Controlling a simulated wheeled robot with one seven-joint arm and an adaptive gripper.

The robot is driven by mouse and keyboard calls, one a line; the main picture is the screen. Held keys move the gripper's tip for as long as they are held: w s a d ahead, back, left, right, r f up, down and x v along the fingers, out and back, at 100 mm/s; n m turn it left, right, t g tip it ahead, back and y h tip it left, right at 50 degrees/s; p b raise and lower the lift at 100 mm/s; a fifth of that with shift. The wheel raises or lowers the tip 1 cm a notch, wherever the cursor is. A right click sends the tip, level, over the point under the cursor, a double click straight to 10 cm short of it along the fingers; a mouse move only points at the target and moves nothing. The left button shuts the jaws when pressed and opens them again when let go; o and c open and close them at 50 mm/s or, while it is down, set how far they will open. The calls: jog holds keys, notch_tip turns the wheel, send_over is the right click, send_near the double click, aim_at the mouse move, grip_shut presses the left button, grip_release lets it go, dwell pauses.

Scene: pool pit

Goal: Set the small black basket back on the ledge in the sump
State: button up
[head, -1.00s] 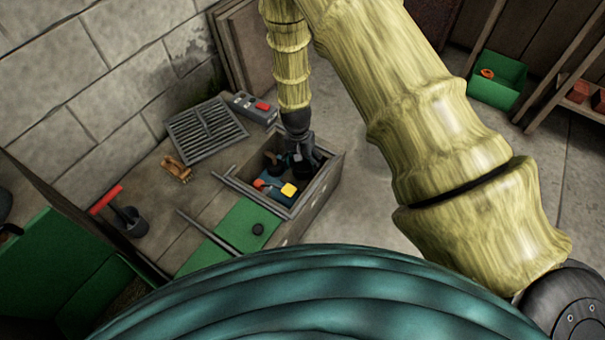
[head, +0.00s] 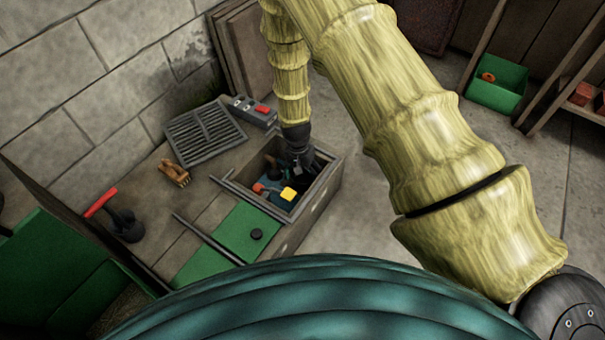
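My gripper (head: 293,168) points down into the sump, an open box (head: 322,181) with grey walls near the middle of the head view. Its fingers are dark, small and partly hidden by the box walls and shadow, so I cannot tell whether they are open or shut. A dark shape beside the fingers inside the sump may be the small black basket, but I cannot make it out clearly. The ledge is not distinct either.
A grey grate (head: 205,133) and a grey box with a red button (head: 262,109) lie behind the sump. A green panel (head: 240,228) with a black knob adjoins the sump.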

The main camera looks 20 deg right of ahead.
dwell(0.3)
notch_tip(320, 180, up, 12)
jog(key=p, duration=0.6)
jog(key=shift+w+a+r, duration=0.15)
jog(key=shift+w+a, duration=0.2)
jog(key=shift+a, duration=0.05)
